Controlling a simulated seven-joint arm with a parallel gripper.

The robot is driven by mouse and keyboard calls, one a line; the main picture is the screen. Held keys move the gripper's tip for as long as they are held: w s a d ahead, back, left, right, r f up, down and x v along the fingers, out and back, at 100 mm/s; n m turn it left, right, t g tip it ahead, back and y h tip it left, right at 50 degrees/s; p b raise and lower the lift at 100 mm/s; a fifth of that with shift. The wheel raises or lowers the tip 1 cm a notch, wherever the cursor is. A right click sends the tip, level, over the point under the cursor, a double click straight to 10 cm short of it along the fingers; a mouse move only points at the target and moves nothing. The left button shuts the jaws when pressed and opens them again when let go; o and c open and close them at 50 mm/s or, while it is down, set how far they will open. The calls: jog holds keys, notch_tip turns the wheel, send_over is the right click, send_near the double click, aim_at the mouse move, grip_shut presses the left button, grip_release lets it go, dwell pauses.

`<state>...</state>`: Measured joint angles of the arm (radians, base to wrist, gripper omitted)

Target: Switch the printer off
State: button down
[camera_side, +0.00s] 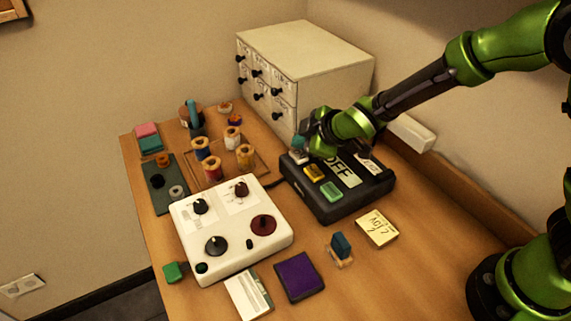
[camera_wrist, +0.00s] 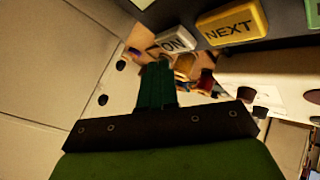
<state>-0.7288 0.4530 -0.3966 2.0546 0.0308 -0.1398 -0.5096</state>
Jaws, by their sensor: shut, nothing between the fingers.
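The black box (camera_side: 322,208) that appears to be the printer sits right of the table's middle. On it are a yellow NEXT button (camera_side: 314,171), a green button (camera_side: 332,191) and a pale panel (camera_side: 343,172) reading OFF. A white ON key (camera_wrist: 177,42) shows in the wrist view, beside the yellow button (camera_wrist: 232,22). My gripper (camera_side: 299,143) is shut and empty, over the ON key at the box's far left corner. Its teal fingers (camera_wrist: 157,88) point toward the key in the wrist view. I cannot tell whether they touch it.
A beige drawer cabinet (camera_side: 300,55) stands behind the box. A white control panel (camera_side: 225,265) with knobs lies to the left. Several thread spools (camera_side: 210,170) stand beyond it. A yellow note (camera_side: 377,228), a blue-handled stamp (camera_side: 341,245) and a purple pad (camera_side: 299,278) lie in front.

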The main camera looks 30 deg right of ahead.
aim_at(301, 157)
jog(key=shift+r, duration=3)
jog(key=s+m, duration=0.1)
jog(key=s+f+g, duration=0.1)
jog(key=s+f+m, duration=0.1)
jog(key=shift+s+d+m+g+h, duration=0.2)
jog(key=shift+d+m+g+h, duration=0.1)
jog(key=shift+d+g, duration=0.1)
jog(key=s+d+r+m, duration=0.5)
jog(key=s+d+m, duration=0.1)
jog(key=s, duration=0.4)
jog(key=s+d+r+m, duration=0.6)
jog(key=s, duration=0.5)
jog(key=shift+d+r+m, duration=0.2)
jog(key=shift+d+m, duration=0.15)
jog(key=shift+m, duration=0.05)
